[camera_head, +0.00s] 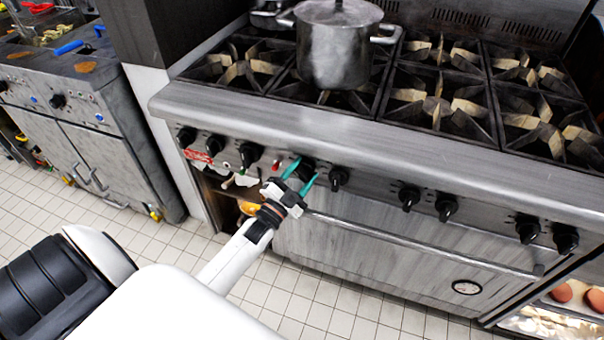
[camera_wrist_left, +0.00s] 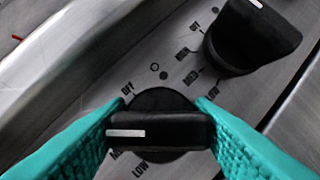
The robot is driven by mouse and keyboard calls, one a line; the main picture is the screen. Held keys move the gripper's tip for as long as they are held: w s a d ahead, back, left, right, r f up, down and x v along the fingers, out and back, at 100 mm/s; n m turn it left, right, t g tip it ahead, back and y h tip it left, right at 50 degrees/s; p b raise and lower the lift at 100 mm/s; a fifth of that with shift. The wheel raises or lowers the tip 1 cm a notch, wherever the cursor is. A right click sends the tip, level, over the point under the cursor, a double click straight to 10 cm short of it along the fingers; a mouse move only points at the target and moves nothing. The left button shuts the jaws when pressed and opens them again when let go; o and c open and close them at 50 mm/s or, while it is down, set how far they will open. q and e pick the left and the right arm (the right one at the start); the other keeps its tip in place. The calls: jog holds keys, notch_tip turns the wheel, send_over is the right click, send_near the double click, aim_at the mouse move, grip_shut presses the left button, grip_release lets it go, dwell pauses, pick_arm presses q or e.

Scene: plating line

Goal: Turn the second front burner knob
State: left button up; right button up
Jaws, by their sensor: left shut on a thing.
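A row of black burner knobs runs along the stove's front panel. My left gripper (camera_head: 304,173) is at the panel, with its teal fingers on either side of one black knob (camera_wrist_left: 160,130). In the left wrist view the fingers touch both ends of the knob's bar, and the gripper is shut on it. The bar lies almost level there, with its white mark at the left end. Printed labels around it are partly covered by the knob and fingers. A neighbouring knob (camera_head: 338,178) is just right of the gripper; a knob also shows at the top of the wrist view (camera_wrist_left: 252,36). My right gripper is not in view.
The oven door handle (camera_head: 425,245) runs below the knobs. More knobs (camera_head: 409,197) line the panel to the right. A fryer unit (camera_head: 85,120) stands at the left, with tiled floor before it.

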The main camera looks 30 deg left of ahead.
pick_arm(q)
jog(key=o, duration=0.9)
jog(key=shift+s+f, duration=0.1)
jog(key=b+v, duration=0.1)
jog(key=v, duration=1)
jog(key=shift+s, duration=0.45)
